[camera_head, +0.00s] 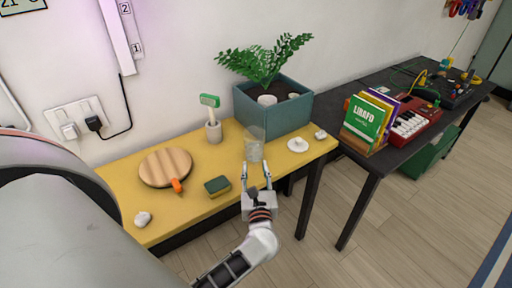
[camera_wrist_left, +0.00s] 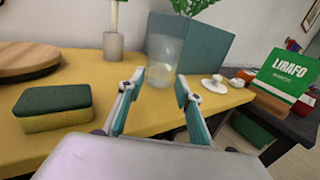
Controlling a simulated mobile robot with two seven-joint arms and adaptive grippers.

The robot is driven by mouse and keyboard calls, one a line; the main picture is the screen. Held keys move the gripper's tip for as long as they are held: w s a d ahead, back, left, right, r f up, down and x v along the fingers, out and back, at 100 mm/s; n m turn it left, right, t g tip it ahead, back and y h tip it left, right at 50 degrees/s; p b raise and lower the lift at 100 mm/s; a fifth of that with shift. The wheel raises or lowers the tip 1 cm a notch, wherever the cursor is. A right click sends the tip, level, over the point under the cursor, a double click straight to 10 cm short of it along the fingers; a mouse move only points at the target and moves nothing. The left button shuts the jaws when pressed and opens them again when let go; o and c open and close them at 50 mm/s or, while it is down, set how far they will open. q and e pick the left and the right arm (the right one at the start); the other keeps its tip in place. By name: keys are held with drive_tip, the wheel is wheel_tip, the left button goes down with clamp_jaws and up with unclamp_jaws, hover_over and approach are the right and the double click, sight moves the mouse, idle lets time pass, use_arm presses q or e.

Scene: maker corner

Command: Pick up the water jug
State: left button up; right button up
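A clear, see-through jug (camera_head: 254,148) stands upright on the yellow table, in front of the teal planter. It also shows in the left wrist view (camera_wrist_left: 163,58), straight ahead between the fingers. My left gripper (camera_head: 257,167) is open and empty at the table's front edge, just short of the jug. In the left wrist view its two fingers (camera_wrist_left: 160,82) are spread, one toward each side of the jug's lower part. I cannot tell whether they touch it. My right gripper is not in view.
On the yellow table (camera_head: 210,202), a green-and-yellow sponge (camera_head: 217,187), round wooden board (camera_head: 165,166) and brush holder (camera_head: 214,132) stand left of the jug. The teal planter (camera_head: 272,119) is behind; a white dish (camera_head: 298,145) is right. A dark table holds books (camera_head: 366,122).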

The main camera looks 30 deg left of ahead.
sight(256, 159)
use_arm(q)
drive_tip(key=x, duration=0.3)
drive_tip(key=p+x, duration=0.1)
drive_tip(key=shift+w+d+r, duration=0.1)
drive_tip(key=shift+w+r, duration=0.15)
drive_tip(key=shift+w, duration=0.05)
drive_tip(key=shift+w+a+f, duration=0.1)
drive_tip(key=shift+w+a, duration=0.25)
drive_tip(key=shift+w, duration=0.05)
clamp_jaws()
